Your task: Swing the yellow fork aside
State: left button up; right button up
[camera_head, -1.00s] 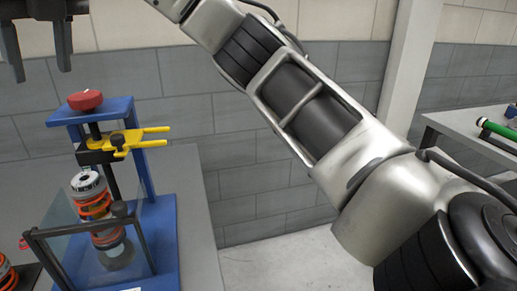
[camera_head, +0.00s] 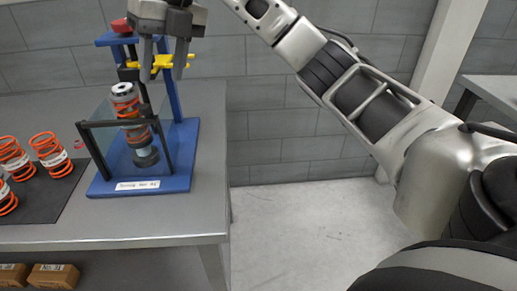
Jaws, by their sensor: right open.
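The yellow fork (camera_head: 189,62) is on the blue fixture stand (camera_head: 174,80), sticking out sideways above a shock absorber with an orange spring (camera_head: 127,103). My right gripper (camera_head: 163,79) is open, fingers pointing down, with nothing between them. Its fingers overlap the fork in the picture and hide its middle; I cannot tell whether they touch it. The red knob (camera_head: 121,25) on top of the stand is partly hidden behind the gripper. My left gripper is out of view.
A clear guard (camera_head: 116,150) with a dark frame stands in front of the shock absorber. Several orange springs (camera_head: 52,153) stand on a dark mat (camera_head: 48,198) at left. Cardboard boxes (camera_head: 53,275) are below the grey table (camera_head: 120,231). Floor right of the table is clear.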

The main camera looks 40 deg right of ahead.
jog(key=s+d+f+m+g+y, duration=0.1)
jog(key=s+d+f, duration=0.3)
jog(key=f, duration=0.6)
jog(key=s+d+f+m+g+y, duration=0.1)
jog(key=s+d+f+m+g, duration=0.1)
jog(key=d+f, duration=0.6)
notch_tip(320, 180, down, 3)
jog(key=shift+s+d+r+m, duration=0.1)
jog(key=shift+s+d+m, duration=0.25)
jog(key=shift+s+m, duration=0.65)
jog(key=shift+s, duration=0.1)
